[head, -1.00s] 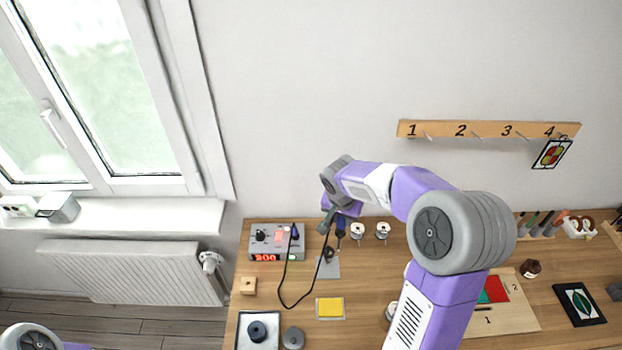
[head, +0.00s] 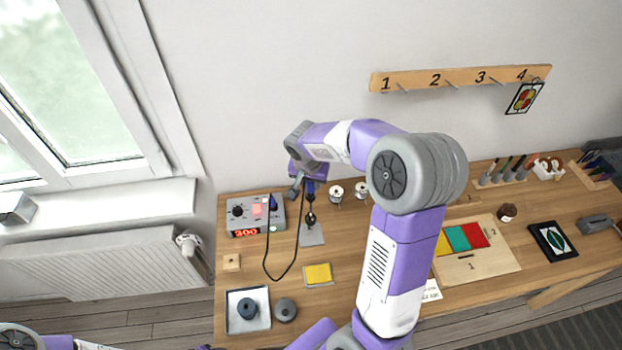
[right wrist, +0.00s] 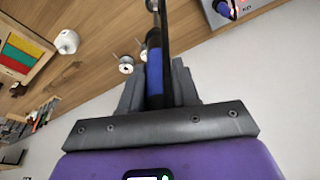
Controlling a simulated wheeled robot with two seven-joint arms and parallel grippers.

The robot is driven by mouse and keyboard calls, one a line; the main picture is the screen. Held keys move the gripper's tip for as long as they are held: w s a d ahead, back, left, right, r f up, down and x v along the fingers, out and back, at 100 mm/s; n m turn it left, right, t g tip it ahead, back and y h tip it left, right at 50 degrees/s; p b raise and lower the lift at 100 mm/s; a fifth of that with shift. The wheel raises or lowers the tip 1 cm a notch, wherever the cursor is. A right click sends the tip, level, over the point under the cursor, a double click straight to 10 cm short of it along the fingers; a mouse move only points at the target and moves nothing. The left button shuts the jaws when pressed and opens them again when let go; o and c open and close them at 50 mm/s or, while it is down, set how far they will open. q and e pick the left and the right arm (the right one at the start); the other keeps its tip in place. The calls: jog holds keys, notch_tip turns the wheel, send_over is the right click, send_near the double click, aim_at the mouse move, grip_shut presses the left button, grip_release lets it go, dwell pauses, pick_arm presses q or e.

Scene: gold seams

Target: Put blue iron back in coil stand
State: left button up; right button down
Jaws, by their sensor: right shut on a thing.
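The blue iron (head: 310,188) has a blue handle and a dark lower part that points down. My right gripper (head: 301,187) is shut on it, partly hidden by its own wrist. In the right wrist view the blue handle (right wrist: 155,72) sits between the dark fingers (right wrist: 156,84). The coil stand (head: 310,219) is a dark coil on a grey plate (head: 312,237), directly below the iron in the head view. I cannot tell whether the tip is inside the coil. A black cord hangs in a loop left of the stand. My left gripper is out of view.
A grey station (head: 250,228) with a red 300 display stands left of the stand. White spools (head: 336,193) stand to its right. A yellow sponge (head: 318,273) and a tray (head: 233,318) lie nearer.

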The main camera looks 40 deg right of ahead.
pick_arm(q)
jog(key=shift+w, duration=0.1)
pick_arm(e)
jog(key=shift+w, duration=0.1)
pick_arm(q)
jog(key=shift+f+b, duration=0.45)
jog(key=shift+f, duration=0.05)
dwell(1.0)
